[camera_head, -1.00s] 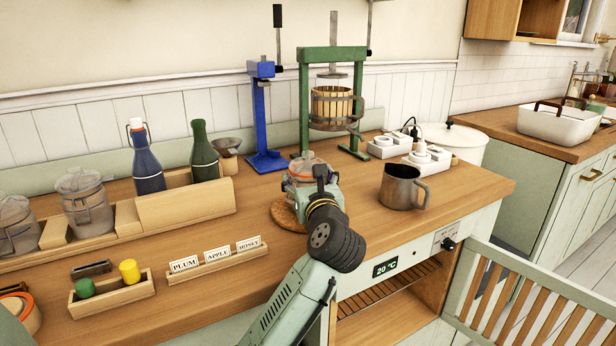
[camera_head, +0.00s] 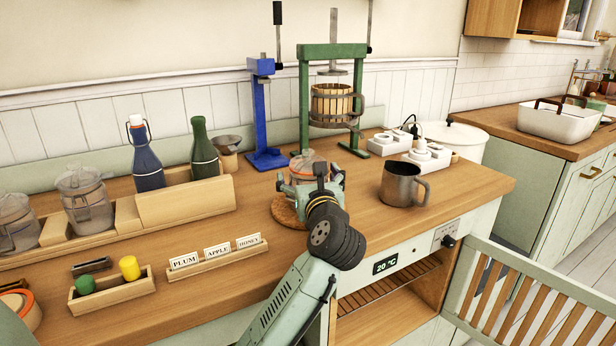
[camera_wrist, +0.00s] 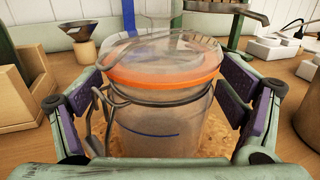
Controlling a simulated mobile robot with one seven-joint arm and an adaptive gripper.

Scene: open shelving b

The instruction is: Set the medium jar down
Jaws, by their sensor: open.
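The medium jar is a clear glass jar with an orange seal and a wire clasp. In the wrist view the jar (camera_wrist: 160,110) stands upright between my open fingers, on a round cork mat (camera_wrist: 215,140). Gaps show between the jar and the finger pads on both sides. In the head view my gripper (camera_head: 312,182) is around the jar (camera_head: 308,166), whose lower part is mostly hidden by the gripper. The cork mat (camera_head: 284,213) shows at the left of the gripper on the wooden counter.
A steel mug (camera_head: 402,186) stands to the right. The green press (camera_head: 333,100) and blue stand (camera_head: 263,110) are behind. A label rack (camera_head: 218,262) and a wooden rack with bottles (camera_head: 188,200) are to the left. Bare counter lies in between.

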